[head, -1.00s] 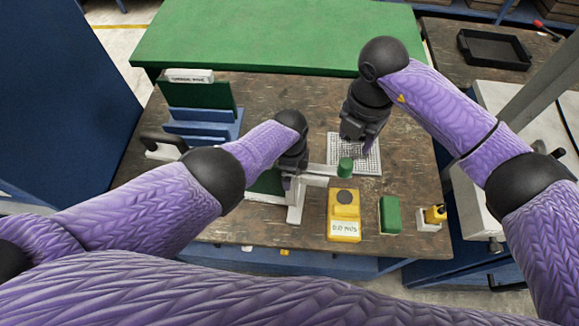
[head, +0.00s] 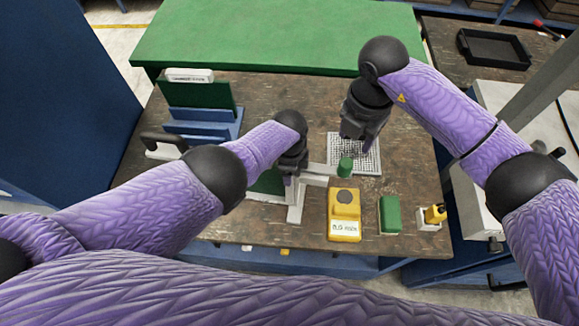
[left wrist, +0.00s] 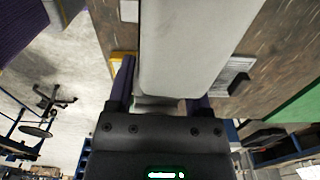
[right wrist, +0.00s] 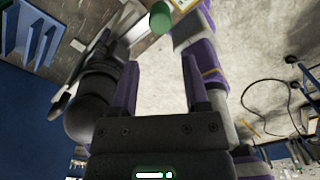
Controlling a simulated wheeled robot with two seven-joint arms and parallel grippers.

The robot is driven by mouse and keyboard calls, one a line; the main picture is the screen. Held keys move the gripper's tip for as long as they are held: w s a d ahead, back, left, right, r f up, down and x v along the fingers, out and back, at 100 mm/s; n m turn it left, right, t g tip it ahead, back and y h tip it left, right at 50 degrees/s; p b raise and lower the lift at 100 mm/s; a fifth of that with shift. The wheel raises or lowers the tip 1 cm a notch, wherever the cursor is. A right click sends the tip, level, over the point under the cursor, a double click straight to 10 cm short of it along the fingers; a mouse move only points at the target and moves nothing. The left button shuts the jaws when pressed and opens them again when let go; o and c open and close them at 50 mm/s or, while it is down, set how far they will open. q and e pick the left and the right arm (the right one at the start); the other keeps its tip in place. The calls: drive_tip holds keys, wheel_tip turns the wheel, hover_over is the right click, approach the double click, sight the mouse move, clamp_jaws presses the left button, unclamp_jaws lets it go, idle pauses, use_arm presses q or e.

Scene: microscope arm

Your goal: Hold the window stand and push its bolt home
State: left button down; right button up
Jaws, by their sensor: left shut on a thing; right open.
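The pale grey window stand (head: 296,206) stands on the brown workbench in the head view, with an arm reaching right to a green knob (head: 345,167). I cannot tell how far its bolt is in. My left gripper (head: 289,179) is shut on the stand; in the left wrist view the stand's pale body (left wrist: 188,50) lies between the fingers. My right gripper (head: 366,148) is open and empty, just beyond and right of the green knob, over a white grid mat (head: 372,169). The knob (right wrist: 161,17) shows at the top of the right wrist view, beyond the fingertips.
A yellow box (head: 344,203) with a label, a green block (head: 390,214) and a small yellow item on a white base (head: 430,222) stand along the bench's front right. A blue and green rack (head: 200,110) stands at the back left. A green table (head: 270,38) is behind.

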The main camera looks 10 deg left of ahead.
sight(347, 162)
drive_tip(key=o, duration=0.3)
wheel_tip(347, 162, down, 10)
drive_tip(key=m, duration=0.4)
drive_tip(key=shift+f+m, duration=0.1)
drive_tip(key=shift+m, duration=0.3)
clamp_jaws()
idle(1.0)
